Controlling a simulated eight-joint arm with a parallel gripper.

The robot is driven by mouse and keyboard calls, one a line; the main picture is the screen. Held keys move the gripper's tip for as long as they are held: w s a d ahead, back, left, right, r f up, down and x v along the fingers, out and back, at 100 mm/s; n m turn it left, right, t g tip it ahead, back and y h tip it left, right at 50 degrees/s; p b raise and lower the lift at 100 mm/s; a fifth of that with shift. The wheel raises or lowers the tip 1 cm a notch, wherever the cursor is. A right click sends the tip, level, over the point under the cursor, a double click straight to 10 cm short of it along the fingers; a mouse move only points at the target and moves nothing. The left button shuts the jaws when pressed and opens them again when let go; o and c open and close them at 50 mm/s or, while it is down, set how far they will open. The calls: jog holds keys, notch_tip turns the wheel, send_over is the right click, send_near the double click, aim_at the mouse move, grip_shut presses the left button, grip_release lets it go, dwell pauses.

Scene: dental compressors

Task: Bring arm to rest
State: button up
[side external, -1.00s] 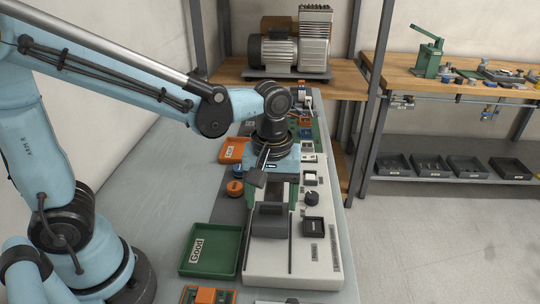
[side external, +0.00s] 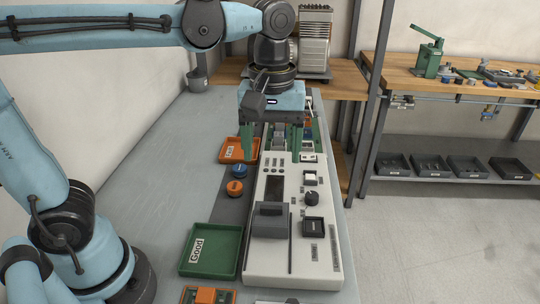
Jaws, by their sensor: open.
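My gripper (side external: 273,152) hangs above the far half of the white test unit (side external: 280,262), pointing down. Its two green fingers are spread wide apart, with nothing between them. My blue arm reaches in from the left and is raised over the grey table (side external: 150,150). The fingertips look to be above the unit's far end, but their exact height is hard to tell. The far end of the unit is partly hidden behind my gripper.
A green "Good" tray (side external: 212,262) and an orange tray (side external: 238,155) lie left of the unit. Orange (side external: 235,188) and blue (side external: 239,170) round parts sit between them. A dark block (side external: 268,222) and knob (side external: 312,199) stand on the unit. The table's left side is clear.

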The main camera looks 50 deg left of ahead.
jog(key=s+a+f+m+t, duration=0.2)
jog(key=a+f+m+t, duration=0.4)
jog(key=a+m+t, duration=0.1)
jog(key=shift+a+f+m, duration=0.3)
jog(key=shift+a+m, duration=0.45)
jog(key=shift+m, duration=0.25)
jog(key=shift+s, duration=0.1)
